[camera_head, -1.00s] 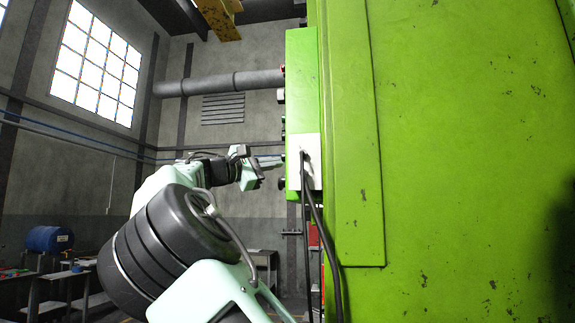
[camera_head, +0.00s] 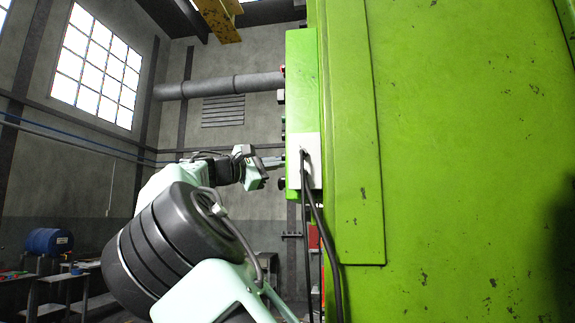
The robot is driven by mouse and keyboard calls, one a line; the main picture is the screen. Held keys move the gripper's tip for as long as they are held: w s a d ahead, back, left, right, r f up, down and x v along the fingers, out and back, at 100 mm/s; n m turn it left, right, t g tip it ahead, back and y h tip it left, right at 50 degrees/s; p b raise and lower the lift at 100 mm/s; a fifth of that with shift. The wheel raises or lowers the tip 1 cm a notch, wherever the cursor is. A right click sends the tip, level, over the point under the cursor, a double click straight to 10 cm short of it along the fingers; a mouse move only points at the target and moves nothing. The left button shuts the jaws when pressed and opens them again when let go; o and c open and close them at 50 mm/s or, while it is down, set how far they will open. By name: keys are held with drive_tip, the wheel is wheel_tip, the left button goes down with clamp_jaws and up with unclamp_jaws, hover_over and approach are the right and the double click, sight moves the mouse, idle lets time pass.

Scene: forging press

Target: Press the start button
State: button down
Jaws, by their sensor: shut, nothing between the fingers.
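A green control box (camera_head: 302,75) is fixed to the left side of the big green press (camera_head: 460,150). I see the box edge-on, so its button face is turned away to the left. Several small knobs and buttons (camera_head: 281,97) stick out from that face in a column, in red, white, black and green. I cannot tell which one is the start button. My gripper (camera_head: 279,162) is shut and empty. It points right, with its fingertips at or very near the lower part of the button face. Whether they touch a button is too small to tell.
A white junction plate (camera_head: 306,161) with hanging black cables (camera_head: 316,220) is on the box's near side, close to my gripper. A workbench (camera_head: 60,285) with a blue drum (camera_head: 49,241) stands far left. The space left of the box is open.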

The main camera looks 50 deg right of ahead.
drive_tip(key=shift+s+d, duration=0.1)
drive_tip(key=shift+s, duration=0.1)
idle(0.4)
drive_tip(key=shift+w, duration=0.1)
drive_tip(key=shift+w+a+p, duration=0.4)
drive_tip(key=shift+w+p, duration=0.15)
drive_tip(key=shift+w, duration=0.05)
drive_tip(key=w+a+p, duration=0.1)
drive_tip(key=w+p, duration=0.2)
drive_tip(key=w+a+p, duration=0.1)
drive_tip(key=shift+w+a, duration=0.2)
drive_tip(key=shift+a, duration=0.1)
idle(0.9)
